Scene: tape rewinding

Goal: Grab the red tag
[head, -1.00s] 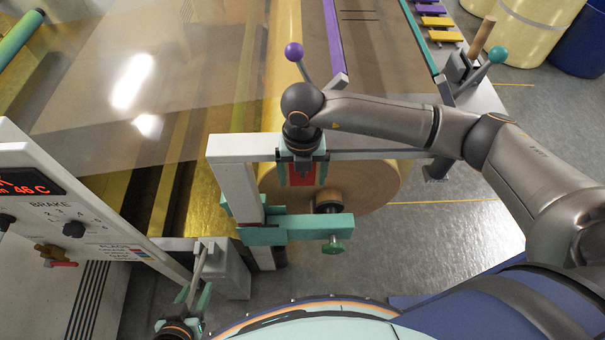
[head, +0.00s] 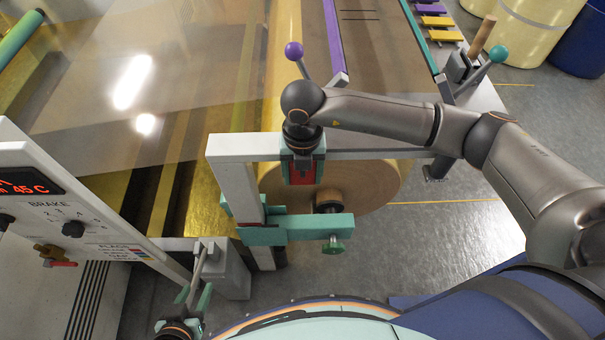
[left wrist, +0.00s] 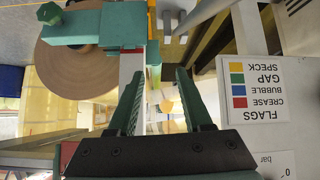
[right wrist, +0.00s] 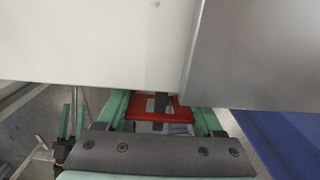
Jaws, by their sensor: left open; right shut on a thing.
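The red tag (head: 302,175) hangs at the front frame beam, in front of the brown roll. My right gripper (head: 302,168) points down at it and is shut on it. In the right wrist view the red tag (right wrist: 142,108) sits between the two green fingers and shows a dark strip and a lighter opening in its middle. Its far part is hidden behind a pale panel. My left gripper (head: 194,296) is open and empty at the lower left, beside the brake panel. Its open fingers also show in the left wrist view (left wrist: 160,82).
The brown roll (head: 375,185) sits behind the green bracket (head: 300,229) with its green knob (head: 333,246). The brake panel (head: 75,205) stands at the left. A flags label (left wrist: 252,94) shows in the left wrist view. A purple-knobbed lever (head: 294,51) rises behind my right wrist.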

